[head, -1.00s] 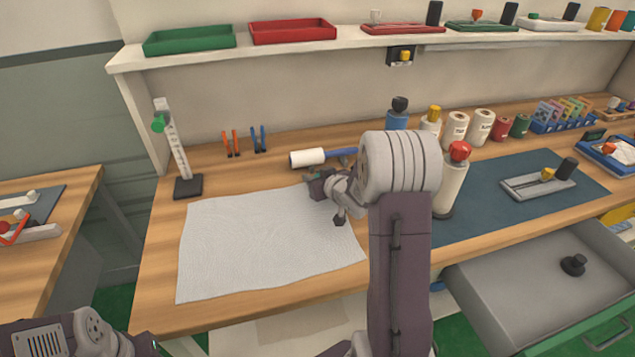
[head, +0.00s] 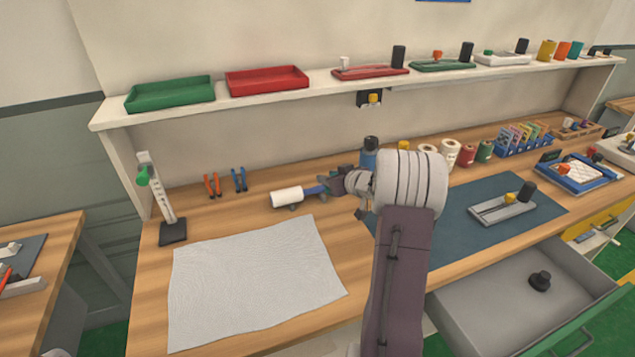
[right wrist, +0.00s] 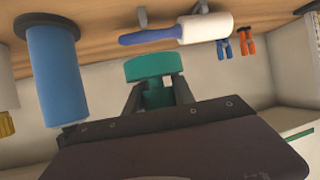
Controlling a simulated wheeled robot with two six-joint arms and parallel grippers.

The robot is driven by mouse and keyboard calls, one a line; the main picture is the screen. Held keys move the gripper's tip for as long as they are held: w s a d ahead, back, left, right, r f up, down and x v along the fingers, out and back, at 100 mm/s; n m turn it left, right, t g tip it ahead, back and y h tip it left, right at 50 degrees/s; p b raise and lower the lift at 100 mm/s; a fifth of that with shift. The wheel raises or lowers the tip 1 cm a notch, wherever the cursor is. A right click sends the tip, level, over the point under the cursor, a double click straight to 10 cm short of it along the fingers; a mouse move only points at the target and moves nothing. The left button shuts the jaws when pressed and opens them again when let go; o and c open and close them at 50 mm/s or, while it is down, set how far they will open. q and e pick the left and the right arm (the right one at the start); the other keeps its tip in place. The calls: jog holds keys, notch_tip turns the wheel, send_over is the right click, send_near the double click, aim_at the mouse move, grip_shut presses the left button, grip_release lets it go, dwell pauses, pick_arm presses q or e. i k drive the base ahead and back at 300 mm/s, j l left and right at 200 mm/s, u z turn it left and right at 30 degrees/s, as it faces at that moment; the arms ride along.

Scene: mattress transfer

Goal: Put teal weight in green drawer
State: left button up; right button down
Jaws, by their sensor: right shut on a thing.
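The teal weight (right wrist: 153,66) is a round disc held between the fingers of my right gripper (right wrist: 158,92) in the right wrist view. In the head view my right gripper (head: 345,183) is over the rear of the workbench, by the roller's blue handle; the weight is mostly hidden there. The drawer with the green front (head: 578,335) is pulled open at the lower right, below the bench top. A small black knobbed weight (head: 540,281) lies inside it, with bare grey floor around it. My left gripper is out of view.
A white-and-blue roller (head: 287,197) lies beside the right gripper. A white cloth (head: 250,285) covers the bench's left front. A blue mat (head: 440,222) holds a grey tray (head: 503,209). A shelf (head: 320,85) runs above.

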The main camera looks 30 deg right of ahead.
aim_at(474, 295)
jog(key=k+l+u, duration=0.1)
jog(key=k, duration=0.3)
jog(key=k+l+u, duration=0.1)
jog(key=k+l, duration=0.15)
jog(key=k, duration=0.2)
jog(key=k+l+u, duration=0.1)
jog(key=k, duration=0.35)
